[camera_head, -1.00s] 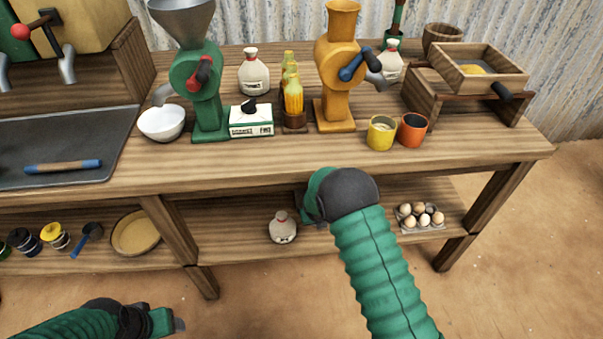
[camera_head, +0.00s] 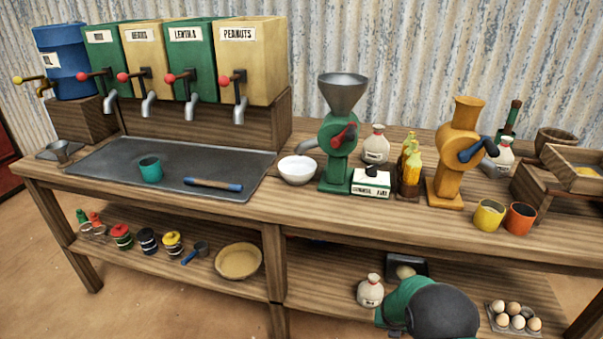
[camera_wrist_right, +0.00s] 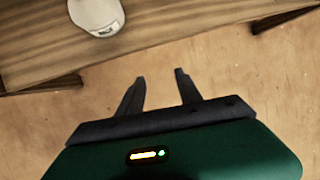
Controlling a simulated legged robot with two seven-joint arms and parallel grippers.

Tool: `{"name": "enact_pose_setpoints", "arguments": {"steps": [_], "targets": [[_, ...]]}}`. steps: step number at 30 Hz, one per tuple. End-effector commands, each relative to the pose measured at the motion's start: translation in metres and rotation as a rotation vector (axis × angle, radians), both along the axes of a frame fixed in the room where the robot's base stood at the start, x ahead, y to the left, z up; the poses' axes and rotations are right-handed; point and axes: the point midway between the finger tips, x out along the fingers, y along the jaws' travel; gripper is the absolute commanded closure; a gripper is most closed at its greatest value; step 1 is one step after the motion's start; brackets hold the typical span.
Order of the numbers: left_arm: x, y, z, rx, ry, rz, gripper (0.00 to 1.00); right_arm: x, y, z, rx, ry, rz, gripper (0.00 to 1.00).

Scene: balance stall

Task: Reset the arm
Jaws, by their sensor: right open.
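My right arm (camera_head: 440,312) shows at the bottom right of the head view, in front of the lower shelf; its fingers are hidden there. In the right wrist view my right gripper (camera_wrist_right: 160,88) has its two dark fingers apart with nothing between them, over bare ground. A white sack (camera_wrist_right: 97,14) lies beyond the fingers on the shelf in that view, and it also shows in the head view (camera_head: 370,291), left of my arm. My left gripper is outside both current views.
The wooden table (camera_head: 110,192) holds a green mill (camera_head: 338,155), an orange mill (camera_head: 457,160), a white bowl (camera_head: 298,170), a yellow cup (camera_head: 489,215) and a teal cup (camera_head: 150,170) on a metal tray (camera_head: 100,165). Eggs (camera_head: 515,316) sit on the lower shelf. Dispensers stand at the back left.

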Motion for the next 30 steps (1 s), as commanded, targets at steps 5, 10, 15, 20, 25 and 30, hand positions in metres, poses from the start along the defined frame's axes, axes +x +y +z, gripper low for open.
{"name": "enact_pose_setpoints", "arguments": {"steps": [5,10,15,20,25,30], "targets": [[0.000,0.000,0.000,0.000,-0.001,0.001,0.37,-0.011,0.005,0.023,0.091,-0.047,-0.214,0.58],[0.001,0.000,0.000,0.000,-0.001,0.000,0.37,-0.032,0.014,0.051,0.210,-0.104,-0.497,0.58],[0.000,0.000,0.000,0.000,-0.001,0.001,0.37,-0.064,0.025,0.084,0.366,-0.169,-0.895,0.58],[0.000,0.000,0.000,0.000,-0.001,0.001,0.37,-0.110,0.042,0.120,0.549,-0.234,-1.395,0.58],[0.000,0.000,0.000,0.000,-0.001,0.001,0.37,-0.172,0.062,0.151,0.727,-0.289,-1.995,0.58],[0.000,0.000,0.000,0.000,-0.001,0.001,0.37,-0.226,0.077,0.167,0.832,-0.322,-2.501,0.58]]}}
